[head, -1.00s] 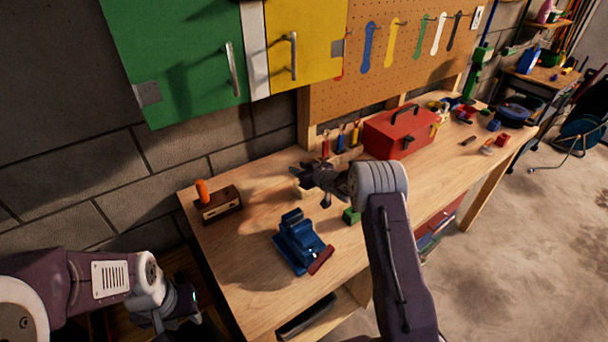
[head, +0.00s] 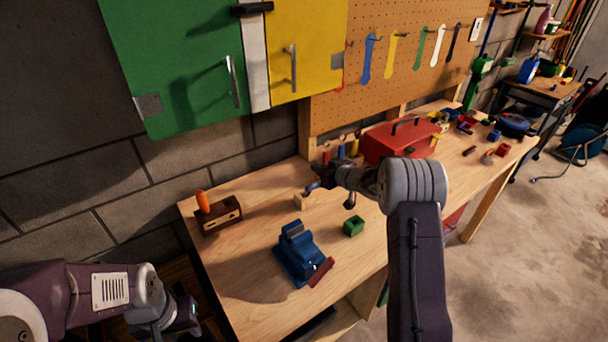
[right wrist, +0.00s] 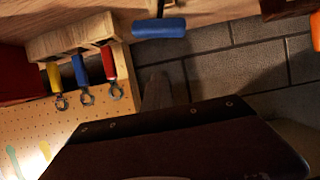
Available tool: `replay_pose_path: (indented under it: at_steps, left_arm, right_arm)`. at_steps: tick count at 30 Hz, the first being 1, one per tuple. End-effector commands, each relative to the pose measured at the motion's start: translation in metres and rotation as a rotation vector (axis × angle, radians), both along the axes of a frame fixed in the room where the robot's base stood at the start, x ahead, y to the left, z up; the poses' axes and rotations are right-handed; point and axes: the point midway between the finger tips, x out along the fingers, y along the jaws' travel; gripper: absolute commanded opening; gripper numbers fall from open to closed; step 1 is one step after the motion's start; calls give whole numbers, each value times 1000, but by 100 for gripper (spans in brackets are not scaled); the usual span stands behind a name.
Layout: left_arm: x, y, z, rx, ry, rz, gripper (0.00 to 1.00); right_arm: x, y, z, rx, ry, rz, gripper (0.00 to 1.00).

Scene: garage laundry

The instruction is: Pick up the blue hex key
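The blue hex key (right wrist: 160,27) shows at the top of the right wrist view, with its blue handle lying across the picture and a thin dark shaft running up out of frame. In the head view a small blue piece (head: 312,187) shows at the left end of my right gripper (head: 325,181), above a small pale wooden block (head: 301,202). The fingers are dark and small there, and I cannot tell whether they grip the handle. My left gripper (head: 184,318) is low at the left, off the bench, its fingers unclear.
A blue vise (head: 297,252), a green block (head: 353,226) and a brown block with an orange handle (head: 219,215) stand on the bench. A red toolbox (head: 390,143) is behind my right arm. A rack (right wrist: 72,38) holds red, blue and yellow-handled tools.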

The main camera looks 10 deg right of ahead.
Motion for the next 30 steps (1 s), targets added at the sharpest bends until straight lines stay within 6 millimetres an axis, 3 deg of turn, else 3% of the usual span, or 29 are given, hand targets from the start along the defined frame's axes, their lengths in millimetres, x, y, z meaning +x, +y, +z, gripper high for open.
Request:
replay_pose_path:
  at_steps: [3,9,19,20,28,30]
  left_arm:
    - [0,0,3,0,0,0,36]
    - [0,0,6,0,0,0,36]
    - [0,0,6,0,0,0,36]
    - [0,0,6,0,0,0,36]
    - [0,0,6,0,0,0,36]
    - [0,0,6,0,0,0,36]
  right_arm:
    - [-15,-22,18,0,-3,-4,0]
    - [-30,-41,33,1,-3,-1,0]
    - [-33,-44,35,1,-3,2,0]
    - [-33,-44,35,1,-3,2,4]
    - [-33,-44,35,1,-4,2,79]
    - [-33,-44,35,1,-4,1,80]
